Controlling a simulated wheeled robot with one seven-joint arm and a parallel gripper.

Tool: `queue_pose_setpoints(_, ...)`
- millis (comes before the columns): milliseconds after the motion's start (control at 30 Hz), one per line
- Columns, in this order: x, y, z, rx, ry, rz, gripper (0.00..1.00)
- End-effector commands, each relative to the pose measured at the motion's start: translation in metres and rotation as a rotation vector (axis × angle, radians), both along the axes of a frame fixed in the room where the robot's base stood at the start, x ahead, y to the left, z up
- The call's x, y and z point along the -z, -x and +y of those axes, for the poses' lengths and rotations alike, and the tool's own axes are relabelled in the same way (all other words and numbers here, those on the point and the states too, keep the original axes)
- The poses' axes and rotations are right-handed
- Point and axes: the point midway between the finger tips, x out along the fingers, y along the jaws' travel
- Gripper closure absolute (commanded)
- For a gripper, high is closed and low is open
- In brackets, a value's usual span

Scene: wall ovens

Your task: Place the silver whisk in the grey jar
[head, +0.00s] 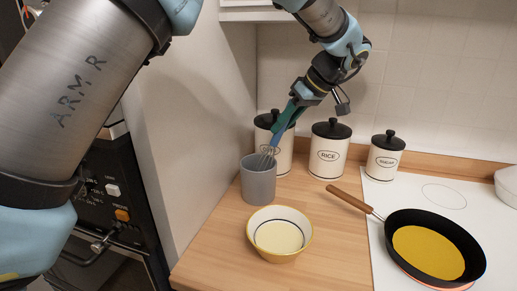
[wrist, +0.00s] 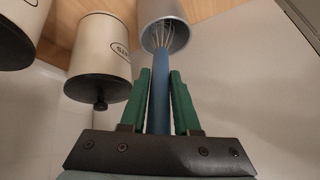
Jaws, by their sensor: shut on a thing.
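The silver whisk (wrist: 162,38) has thin wires and a blue handle (wrist: 160,95). My gripper (wrist: 161,75) is shut on the blue handle between its green fingers. In the head view my gripper (head: 287,118) is above the grey jar (head: 258,184), with the whisk tilted down and left. The whisk's wires (head: 266,158) are at the jar's mouth. In the wrist view the wires reach into the opening of the grey jar (wrist: 148,12). How deep the wires go is hidden in the head view by the jar wall.
White canisters with black lids, including the rice canister (head: 327,155) and another (head: 384,158), stand behind. A yellow-rimmed bowl (head: 262,250) stands in front of the jar. A black pan (head: 410,215) is on the white hob at right.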

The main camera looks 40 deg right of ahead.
Motion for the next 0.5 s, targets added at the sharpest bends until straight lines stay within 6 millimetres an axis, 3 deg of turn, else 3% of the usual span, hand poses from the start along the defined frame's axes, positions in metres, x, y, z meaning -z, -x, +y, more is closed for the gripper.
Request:
queue_pose_setpoints(33, 0.021, -0.005, 0.004, -0.003, -0.003, 0.001, 1.0)
queue_pose_setpoints(67, 0.028, -0.007, 0.005, -0.003, -0.002, 0.001, 1.0)
queue_pose_setpoints(200, 0.016, -0.023, 0.016, -0.006, 0.066, 0.084, 1.0)
queue_pose_setpoints(500, 0.013, -0.034, 0.025, -0.002, 0.122, 0.168, 1.0)
